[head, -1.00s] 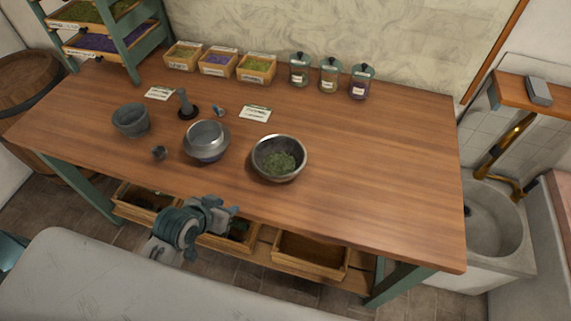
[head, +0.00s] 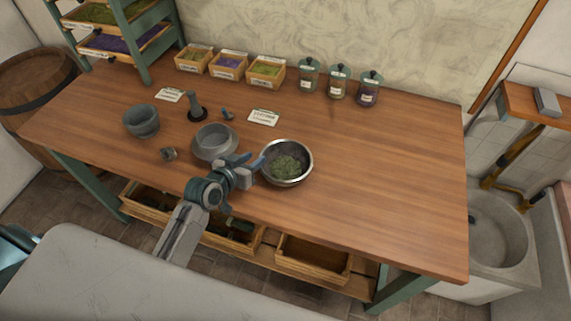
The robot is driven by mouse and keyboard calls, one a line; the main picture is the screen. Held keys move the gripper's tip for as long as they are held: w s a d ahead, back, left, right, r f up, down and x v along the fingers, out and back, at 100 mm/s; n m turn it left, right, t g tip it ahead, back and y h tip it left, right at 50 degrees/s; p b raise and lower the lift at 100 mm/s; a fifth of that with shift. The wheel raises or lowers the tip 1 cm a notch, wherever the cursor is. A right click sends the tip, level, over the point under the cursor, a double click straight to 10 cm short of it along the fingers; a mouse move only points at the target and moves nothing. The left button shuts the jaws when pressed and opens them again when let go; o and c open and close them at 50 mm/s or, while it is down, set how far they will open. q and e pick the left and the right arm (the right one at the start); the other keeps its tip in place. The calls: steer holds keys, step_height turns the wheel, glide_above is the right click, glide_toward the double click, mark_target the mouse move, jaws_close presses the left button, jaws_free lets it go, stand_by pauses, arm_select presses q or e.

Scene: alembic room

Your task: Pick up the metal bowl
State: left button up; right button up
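The metal bowl (head: 302,177) stands upright on the wooden table, right of centre, with chopped green herbs (head: 286,167) inside. My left gripper (head: 256,166) reaches over the table's front edge to the bowl's left rim. Its fingers look apart, with the tips at or very near the rim; I cannot tell whether they touch it. Part of the bowl's left side is hidden behind the fingers. My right gripper is not in view.
Jars (head: 338,82) and herb boxes (head: 228,66) line the back. The table's right side is clear.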

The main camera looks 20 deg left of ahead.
mark_target(262, 153)
arm_select(q)
steer(key=p+x, duration=0.1)
steer(key=x, duration=0.3)
steer(key=shift+w+d, duration=0.1)
steer(key=shift+w, duration=0.1)
steer(key=shift+w+f, duration=0.25)
steer(key=shift+w, duration=0.05)
steer(key=shift+s, duration=0.1)
steer(key=shift+c, duration=0.2)
jaws_close()
